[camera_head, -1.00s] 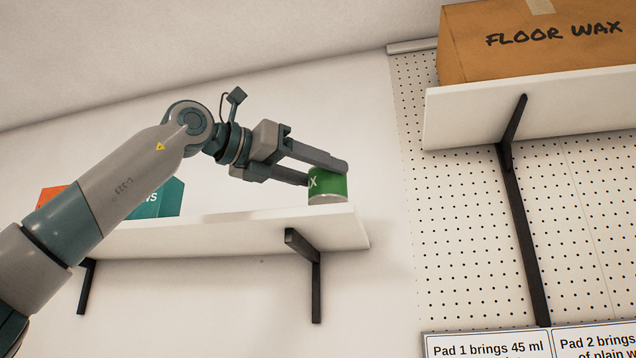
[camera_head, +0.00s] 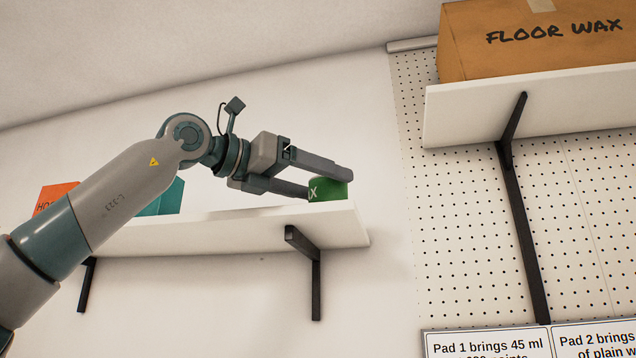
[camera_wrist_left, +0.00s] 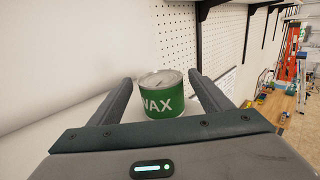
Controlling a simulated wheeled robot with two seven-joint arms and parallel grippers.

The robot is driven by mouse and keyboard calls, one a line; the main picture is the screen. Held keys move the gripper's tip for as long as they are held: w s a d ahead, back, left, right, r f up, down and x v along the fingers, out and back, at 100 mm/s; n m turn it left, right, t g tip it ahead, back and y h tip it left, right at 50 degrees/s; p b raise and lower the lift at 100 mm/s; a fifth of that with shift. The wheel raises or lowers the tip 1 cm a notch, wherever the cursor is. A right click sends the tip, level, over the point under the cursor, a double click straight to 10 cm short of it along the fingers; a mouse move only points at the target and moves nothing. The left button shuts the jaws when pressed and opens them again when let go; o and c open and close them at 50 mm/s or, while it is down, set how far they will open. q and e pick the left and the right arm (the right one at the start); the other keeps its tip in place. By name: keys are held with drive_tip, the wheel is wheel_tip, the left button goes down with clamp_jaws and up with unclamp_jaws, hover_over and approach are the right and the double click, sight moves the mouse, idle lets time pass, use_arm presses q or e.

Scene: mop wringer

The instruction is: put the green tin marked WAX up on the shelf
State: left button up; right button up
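The green tin (camera_head: 335,190) marked WAX is upright at the right end of the white wall shelf (camera_head: 240,232). The shelf's front edge hides its base in the head view. In the left wrist view the tin (camera_wrist_left: 163,98) shows its grey lid and stands between the fingers, with a gap visible on each side. My left gripper (camera_head: 330,181) reaches in from the left with its fingers around the tin, spread apart and not pressing on it. My right gripper is in neither view.
An orange box (camera_head: 55,194) and a teal box (camera_head: 165,198) stand on the same shelf to the left, partly behind my arm. A higher shelf (camera_head: 530,105) with a FLOOR WAX carton (camera_head: 540,45) is on the pegboard at right. The shelf between the boxes and tin looks free.

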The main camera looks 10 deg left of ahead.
use_arm(q)
drive_tip(key=shift+r, duration=0.15)
drive_tip(key=shift+r+p, duration=0.15)
drive_tip(key=shift+p, duration=0.15)
drive_tip(key=shift+s+a+b, duration=0.15)
drive_tip(key=shift+s+b, duration=0.05)
drive_tip(key=shift+b, duration=0.1)
drive_tip(key=b+v, duration=0.4)
drive_tip(key=v, duration=0.7)
drive_tip(key=shift+s+a, duration=0.15)
drive_tip(key=shift+s, duration=0.1)
